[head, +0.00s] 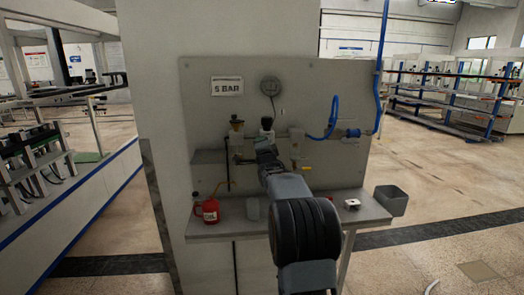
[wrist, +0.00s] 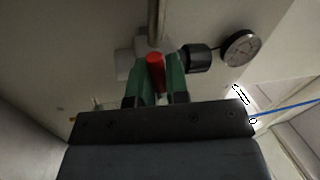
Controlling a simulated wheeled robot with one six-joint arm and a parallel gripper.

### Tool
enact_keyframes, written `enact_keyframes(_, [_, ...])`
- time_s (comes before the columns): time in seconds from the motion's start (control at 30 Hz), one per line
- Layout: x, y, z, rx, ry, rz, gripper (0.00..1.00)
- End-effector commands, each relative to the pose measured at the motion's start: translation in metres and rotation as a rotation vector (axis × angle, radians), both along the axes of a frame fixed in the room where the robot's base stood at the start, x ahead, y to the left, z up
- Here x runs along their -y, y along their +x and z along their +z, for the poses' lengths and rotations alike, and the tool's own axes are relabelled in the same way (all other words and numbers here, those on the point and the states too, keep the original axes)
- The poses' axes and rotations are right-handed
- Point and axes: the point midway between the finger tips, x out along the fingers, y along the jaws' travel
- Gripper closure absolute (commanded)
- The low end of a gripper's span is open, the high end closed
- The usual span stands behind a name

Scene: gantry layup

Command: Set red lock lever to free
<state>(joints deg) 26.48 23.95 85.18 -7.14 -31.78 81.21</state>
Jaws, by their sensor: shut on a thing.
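The red lock lever (wrist: 155,62) shows in the wrist view as a short red rod in front of a pale fitting (wrist: 128,62). My gripper (wrist: 160,78) has its green fingers on either side of the lever and is shut on it. In the head view my gripper (head: 262,148) is at the pipework on the grey panel (head: 215,125), and my arm hides the lever there. The lever's position marks are not readable.
A round gauge (head: 270,87) and a "5 BAR" sign (head: 227,86) are above. A blue hose (head: 331,118) and a yellow handle (head: 306,168) are to the right. A shelf (head: 235,229) below holds a red can (head: 206,211). A grey bin (head: 391,201) is at right.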

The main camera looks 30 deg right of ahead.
Motion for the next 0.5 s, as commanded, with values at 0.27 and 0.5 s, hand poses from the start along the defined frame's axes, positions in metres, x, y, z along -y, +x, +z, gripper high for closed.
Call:
enact_keyframes(0.27, [-0.0005, 0.0001, 0.0025, 0.033, 0.064, 0.001, 1.0])
enact_keyframes(0.5, [-0.0002, -0.0001, 0.0034, 0.039, 0.076, -0.001, 1.0])
